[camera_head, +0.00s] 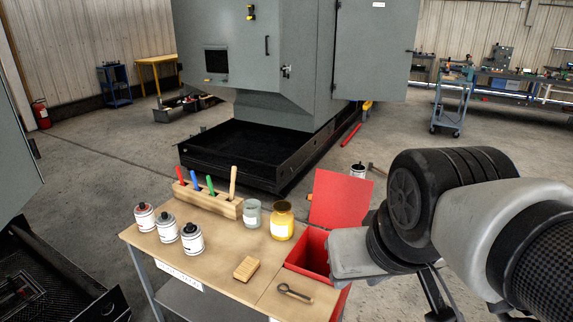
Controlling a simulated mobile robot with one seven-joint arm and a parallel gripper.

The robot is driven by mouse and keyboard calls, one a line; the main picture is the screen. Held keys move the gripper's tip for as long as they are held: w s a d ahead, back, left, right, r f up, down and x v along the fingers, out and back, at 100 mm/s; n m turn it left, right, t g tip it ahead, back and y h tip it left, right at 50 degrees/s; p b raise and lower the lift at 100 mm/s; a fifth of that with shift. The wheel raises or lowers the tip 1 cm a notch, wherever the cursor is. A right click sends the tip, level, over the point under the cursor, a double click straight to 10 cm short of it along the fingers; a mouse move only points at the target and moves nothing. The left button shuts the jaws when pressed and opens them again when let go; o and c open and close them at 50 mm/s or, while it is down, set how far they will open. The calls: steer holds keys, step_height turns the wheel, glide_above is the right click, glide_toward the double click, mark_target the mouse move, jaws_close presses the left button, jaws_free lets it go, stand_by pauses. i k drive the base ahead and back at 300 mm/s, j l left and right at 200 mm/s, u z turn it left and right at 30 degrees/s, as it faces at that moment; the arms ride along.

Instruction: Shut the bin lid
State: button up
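The red bin (308,246) is set at the right end of the workbench, and its front wall drops below the bench top. Its red lid (341,198) stands open, raised up at the back of the bin. The bin's opening shows between the bench and my arm. A grey block (358,258) near the end of my arm lies in front of the bin's right side and hides part of it. I cannot make out my gripper's fingers, nor whether they touch the bin or lid.
The workbench (218,262) holds a wooden block with coloured handles (208,198), several small cans (166,228), a grey jar (252,214), a yellow jar (282,222), a sponge-like block (246,268) and a magnifier-like tool (294,293). A large grey machine (290,60) stands behind.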

mark_target(339, 201)
steer(key=k+z, duration=0.1)
steer(key=z, duration=1.4)
steer(key=i+z, duration=0.25)
steer(key=i, duration=0.35)
steer(key=i+z, duration=0.3)
steer(key=i, duration=0.35)
steer(key=i+u, duration=0.3)
steer(key=i, duration=1.25)
steer(key=i+j+u, duration=0.1)
steer(key=i+u, duration=0.25)
steer(key=u, duration=0.15)
steer(key=i+u, duration=0.45)
steer(key=i+l+u, duration=0.15)
steer(key=u, duration=0.35)
steer(key=i+j+u, duration=0.15)
steer(key=u, duration=0.25)
steer(key=i+u, duration=0.55)
steer(key=u, duration=0.2)
steer(key=i+u, duration=0.45)
steer(key=u, duration=0.3)
steer(key=i+u, duration=0.1)
steer(key=u, duration=0.3)
steer(key=l+u, duration=0.1)
steer(key=u, duration=0.35)
steer(key=i+l+u, duration=0.1)
steer(key=u, duration=0.3)
steer(key=k+u, duration=0.15)
steer(key=u, duration=0.2)
steer(key=k+u, duration=0.1)
steer(key=u, duration=0.2)
